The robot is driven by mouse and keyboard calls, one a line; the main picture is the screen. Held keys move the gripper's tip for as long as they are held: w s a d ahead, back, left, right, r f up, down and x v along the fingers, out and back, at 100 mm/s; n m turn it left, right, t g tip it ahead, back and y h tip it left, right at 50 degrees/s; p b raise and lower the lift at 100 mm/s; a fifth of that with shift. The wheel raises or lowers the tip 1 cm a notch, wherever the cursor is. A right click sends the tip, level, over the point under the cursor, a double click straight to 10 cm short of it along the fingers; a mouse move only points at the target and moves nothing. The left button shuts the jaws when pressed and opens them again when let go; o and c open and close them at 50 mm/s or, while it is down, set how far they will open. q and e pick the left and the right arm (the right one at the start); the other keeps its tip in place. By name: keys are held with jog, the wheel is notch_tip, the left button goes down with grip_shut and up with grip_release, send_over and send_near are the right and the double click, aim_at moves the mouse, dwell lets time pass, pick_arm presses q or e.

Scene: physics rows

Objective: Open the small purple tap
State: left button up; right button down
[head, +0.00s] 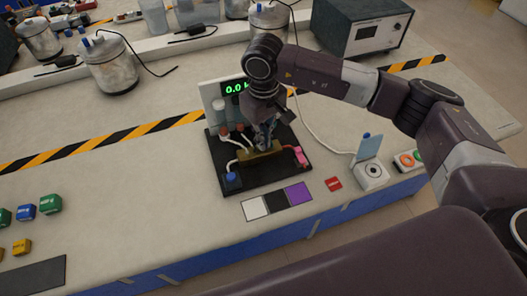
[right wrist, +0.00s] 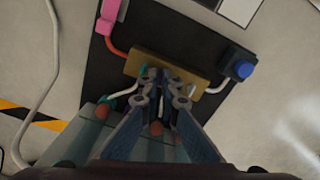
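A brass block (head: 262,156) with tubes sits on a black board (head: 217,163) on the bench; it also shows in the right wrist view (right wrist: 137,62). A blue tap or knob (head: 231,177) is at its left and a pink one (head: 300,155) at its right. I cannot make out a purple tap; one may be hidden behind my gripper. My right gripper (head: 266,145) points down at the block. In the right wrist view its fingertips (right wrist: 165,78) are close together over the block; whether something is between them is unclear. My left gripper is not in view.
A display reading 0.0 (head: 236,88) stands behind the block. White, black and purple patches (head: 298,193) lie in front. A white device with a blue flap (head: 372,172) is to the right. Metal canisters (head: 108,65) and a grey instrument (head: 362,25) stand behind.

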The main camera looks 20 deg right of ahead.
jog(key=shift+f+n+b, duration=0.25)
jog(key=shift+n+b, duration=0.7)
jog(key=shift+n, duration=0.15)
jog(key=shift+r+n, duration=0.2)
jog(key=shift+n, duration=0.2)
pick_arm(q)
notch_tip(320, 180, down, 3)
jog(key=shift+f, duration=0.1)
pick_arm(e)
jog(key=c, duration=2.5)
grip_release()
jog(key=shift+r, duration=0.15)
jog(key=shift+r+p, duration=1.1)
jog(key=shift+r, duration=2.35)
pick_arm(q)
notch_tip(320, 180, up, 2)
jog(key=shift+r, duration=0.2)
